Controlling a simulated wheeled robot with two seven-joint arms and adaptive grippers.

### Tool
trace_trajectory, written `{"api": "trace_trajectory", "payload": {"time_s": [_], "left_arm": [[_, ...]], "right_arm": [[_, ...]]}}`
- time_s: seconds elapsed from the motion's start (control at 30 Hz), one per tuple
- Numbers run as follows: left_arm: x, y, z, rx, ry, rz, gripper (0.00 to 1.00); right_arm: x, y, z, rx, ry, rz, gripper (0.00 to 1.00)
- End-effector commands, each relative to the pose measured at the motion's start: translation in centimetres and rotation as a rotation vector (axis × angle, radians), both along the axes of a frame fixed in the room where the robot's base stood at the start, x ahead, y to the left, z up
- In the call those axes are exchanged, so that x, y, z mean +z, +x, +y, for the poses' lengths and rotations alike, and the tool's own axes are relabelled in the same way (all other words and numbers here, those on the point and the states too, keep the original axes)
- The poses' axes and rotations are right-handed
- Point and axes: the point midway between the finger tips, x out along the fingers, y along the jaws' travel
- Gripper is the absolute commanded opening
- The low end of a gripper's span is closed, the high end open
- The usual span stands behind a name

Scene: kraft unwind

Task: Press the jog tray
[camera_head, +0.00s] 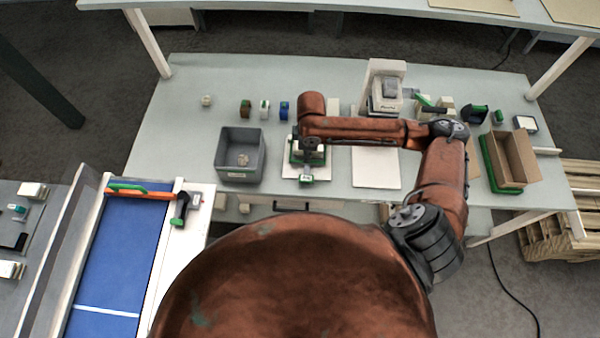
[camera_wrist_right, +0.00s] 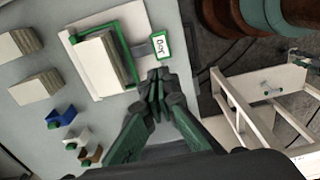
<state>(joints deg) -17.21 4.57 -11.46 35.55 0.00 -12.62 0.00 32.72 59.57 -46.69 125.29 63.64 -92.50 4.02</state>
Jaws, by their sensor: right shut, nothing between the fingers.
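The jog tray (camera_head: 318,172) is a pale board with green raised edges on the table, partly hidden under my right arm in the head view. In the right wrist view the tray (camera_wrist_right: 134,30) holds a pale block or stack (camera_wrist_right: 102,66). A green-framed sign reading "Jog" (camera_wrist_right: 161,46) stands at its edge, and the sign also shows in the head view (camera_head: 306,179). My right gripper (camera_head: 307,156) is over the tray. In the wrist view its closed fingertips (camera_wrist_right: 157,75) are empty, close beside the tray edge and sign. I cannot tell whether they touch. My left gripper is out of view.
A grey bin (camera_head: 241,172) stands left of the tray. Brown, white and blue tape dispensers (camera_head: 284,110) stand behind. A flat pale board (camera_head: 375,168) and a scale-like device (camera_head: 386,95) are to the right, with an open cardboard box (camera_head: 512,160) farther right.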

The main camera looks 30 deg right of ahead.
Motion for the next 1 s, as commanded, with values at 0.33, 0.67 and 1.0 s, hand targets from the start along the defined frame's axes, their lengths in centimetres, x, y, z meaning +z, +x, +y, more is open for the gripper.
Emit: {"api": "trace_trajectory", "payload": {"time_s": [0.33, 0.67, 1.0], "left_arm": [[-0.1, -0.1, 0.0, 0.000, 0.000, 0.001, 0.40], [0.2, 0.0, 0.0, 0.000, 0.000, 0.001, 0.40], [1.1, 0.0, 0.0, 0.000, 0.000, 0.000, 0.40]], "right_arm": [[0.3, 0.0, -0.3, -0.005, -0.018, 0.015, 0.00], [-2.4, -0.2, -0.2, -0.005, -0.016, 0.019, 0.00], [-9.3, -0.1, -0.2, -0.006, -0.016, 0.018, 0.00]]}}
